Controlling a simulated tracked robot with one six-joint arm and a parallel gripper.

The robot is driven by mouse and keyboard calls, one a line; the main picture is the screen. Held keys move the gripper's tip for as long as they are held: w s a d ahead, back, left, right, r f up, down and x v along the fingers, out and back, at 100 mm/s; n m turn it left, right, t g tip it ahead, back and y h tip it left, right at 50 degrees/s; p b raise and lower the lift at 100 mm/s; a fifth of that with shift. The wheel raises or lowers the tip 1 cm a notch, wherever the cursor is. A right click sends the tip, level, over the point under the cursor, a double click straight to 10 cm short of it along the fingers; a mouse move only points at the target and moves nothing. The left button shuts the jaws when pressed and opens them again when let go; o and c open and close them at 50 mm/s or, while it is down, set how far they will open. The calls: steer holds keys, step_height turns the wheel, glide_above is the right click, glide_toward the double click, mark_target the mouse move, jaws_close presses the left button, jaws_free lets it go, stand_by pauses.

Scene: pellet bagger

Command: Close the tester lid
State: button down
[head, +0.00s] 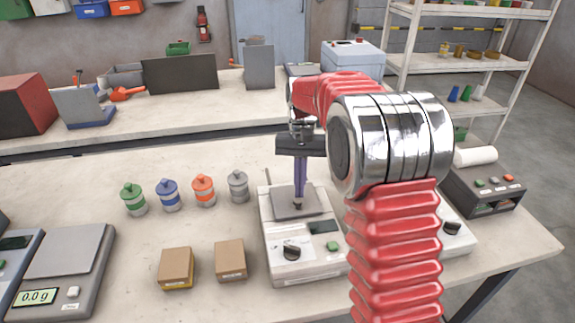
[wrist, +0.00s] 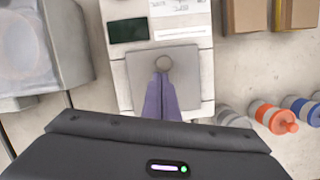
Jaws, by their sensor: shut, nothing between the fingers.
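A white tester (head: 290,265) with a dark display, a black dial and a green button stands on the bench.
Two cardboard boxes (head: 176,268) and several lidded jars (head: 203,190) stand left of the tester. A scale (head: 65,265) is farther left. Another device (head: 458,240) is partly hidden behind my arm. A label printer (head: 482,190) is at right.

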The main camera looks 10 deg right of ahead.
steer(key=shift+s+d+f, duration=0.1)
steer(key=shift+s+d, duration=0.05)
steer(key=shift+s, duration=0.1)
steer(key=shift+s, duration=0.1)
steer(key=w, duration=0.3)
steer(key=w+d+r, duration=0.1)
steer(key=w, duration=0.1)
steer(key=v, duration=0.9)
stand_by(0.4)
